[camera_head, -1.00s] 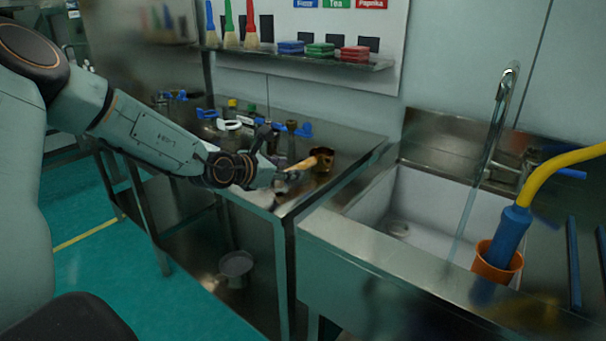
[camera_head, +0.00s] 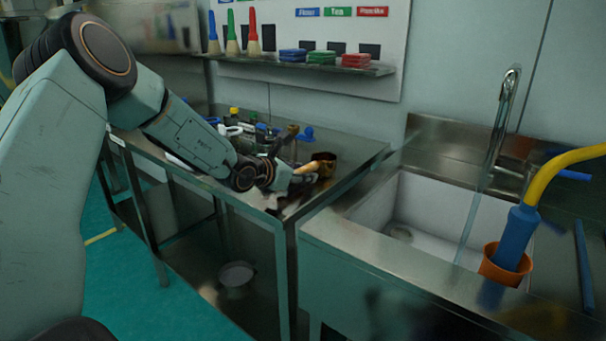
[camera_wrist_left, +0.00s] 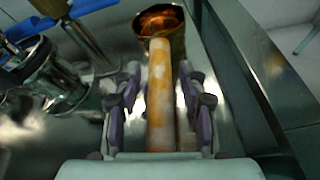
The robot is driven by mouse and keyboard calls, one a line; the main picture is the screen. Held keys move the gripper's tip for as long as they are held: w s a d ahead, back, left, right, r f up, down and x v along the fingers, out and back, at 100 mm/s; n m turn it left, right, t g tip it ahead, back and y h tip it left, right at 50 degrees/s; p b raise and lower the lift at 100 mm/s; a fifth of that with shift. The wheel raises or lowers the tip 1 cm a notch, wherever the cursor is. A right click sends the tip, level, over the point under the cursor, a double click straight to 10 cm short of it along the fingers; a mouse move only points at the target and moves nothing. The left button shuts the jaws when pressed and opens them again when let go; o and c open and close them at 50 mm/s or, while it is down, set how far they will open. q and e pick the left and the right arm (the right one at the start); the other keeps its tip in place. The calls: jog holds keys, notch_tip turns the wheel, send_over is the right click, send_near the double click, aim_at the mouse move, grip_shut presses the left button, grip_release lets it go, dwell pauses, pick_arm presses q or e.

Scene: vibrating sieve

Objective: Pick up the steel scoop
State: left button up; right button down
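A scoop-shaped metal cup (camera_head: 324,159), copper-coloured inside, with a wooden handle (camera_head: 306,168), is on the steel table near its front right corner. It also shows in the left wrist view (camera_wrist_left: 161,22), with its handle running down the middle. I take it as the scoop, though it looks more coppery than steel. My left gripper (camera_head: 300,181) is at the handle; in the left wrist view its two fingers (camera_wrist_left: 161,100) stand open on either side of the handle, with a gap on both sides. My right gripper is not in view.
The steel table (camera_head: 345,148) holds bottles and blue-handled items left of the cup, and a glass-like jar (camera_wrist_left: 50,75) stands close to the left finger. A sink (camera_head: 440,215) is at the right. A shelf (camera_head: 300,64) with brushes hangs behind.

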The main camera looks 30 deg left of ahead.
pick_arm(q)
jog(key=shift+w+f, duration=0.1)
jog(key=shift+w, duration=0.05)
jog(key=c, duration=0.3)
grip_shut()
